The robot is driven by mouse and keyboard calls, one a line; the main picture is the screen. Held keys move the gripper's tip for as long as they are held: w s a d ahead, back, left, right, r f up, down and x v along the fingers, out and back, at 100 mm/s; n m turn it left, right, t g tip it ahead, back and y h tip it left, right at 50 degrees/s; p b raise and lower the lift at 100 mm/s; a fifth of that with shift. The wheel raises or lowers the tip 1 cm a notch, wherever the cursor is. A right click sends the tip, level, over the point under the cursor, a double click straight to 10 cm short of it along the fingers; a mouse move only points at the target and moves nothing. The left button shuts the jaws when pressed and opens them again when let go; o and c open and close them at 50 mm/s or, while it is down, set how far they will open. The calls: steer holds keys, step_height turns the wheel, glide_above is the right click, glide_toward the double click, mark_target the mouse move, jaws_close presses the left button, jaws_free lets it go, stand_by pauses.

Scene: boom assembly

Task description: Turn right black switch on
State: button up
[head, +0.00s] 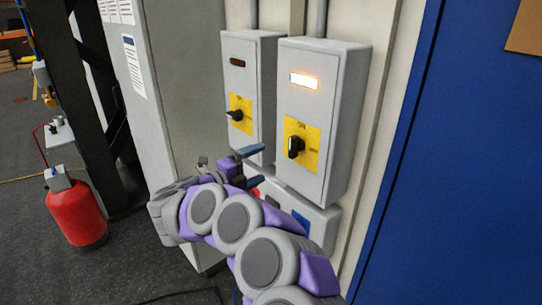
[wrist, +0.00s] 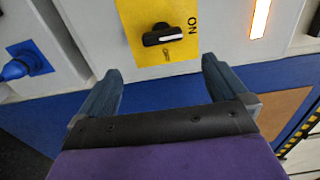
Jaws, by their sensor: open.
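The right black switch (head: 295,147) is a rotary knob on a yellow plate (head: 312,146), on the front of the right grey box (head: 335,100). Its handle stands about upright in the head view, and a lamp (head: 304,80) above it is lit. My gripper (wrist: 158,75) is open and empty, apart from the knob. In the head view my gripper (head: 252,166) is below and left of the right switch; my arm hides part of the lower box.
A left grey box (head: 265,70) carries another black switch (head: 236,115) and a dark lamp. A lower box (head: 322,222) has a blue socket (head: 301,222). A blue panel (head: 460,160) is at right. A red extinguisher (head: 77,212) stands at left.

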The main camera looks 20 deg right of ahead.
steer(key=shift+v, duration=1.6)
steer(key=shift+w, duration=0.1)
steer(key=w+a+r+n+t+y, duration=0.7)
steer(key=a+r+n+t+y, duration=0.5)
steer(key=a+r+y, duration=0.1)
steer(key=s+a+f+n+g+y, duration=0.1)
steer(key=s+a+n+g+y, duration=0.3)
steer(key=s+a+n+y, duration=0.8)
steer(key=s+d+f+n+g+h, duration=0.25)
steer(key=s+f+n+g, duration=0.35)
steer(key=s+f, duration=0.35)
steer(key=s+d+f+g+h, duration=0.1)
steer(key=s+d+f+g, duration=0.2)
steer(key=s+d, duration=0.3)
steer(key=s+d+f+n+g+h, duration=0.1)
steer(key=s+d+f, duration=0.4)
steer(key=s, duration=0.9)
steer(key=s+d+f+n+g+h, duration=0.1)
steer(key=s+d+f+g+h, duration=0.2)
steer(key=s+d+f+g, duration=0.2)
steer(key=s+d+g, duration=0.1)
steer(key=s+d, duration=0.2)
steer(key=s, duration=0.1)
steer(key=shift+s+d, duration=0.15)
steer(key=shift+s, duration=0.25)
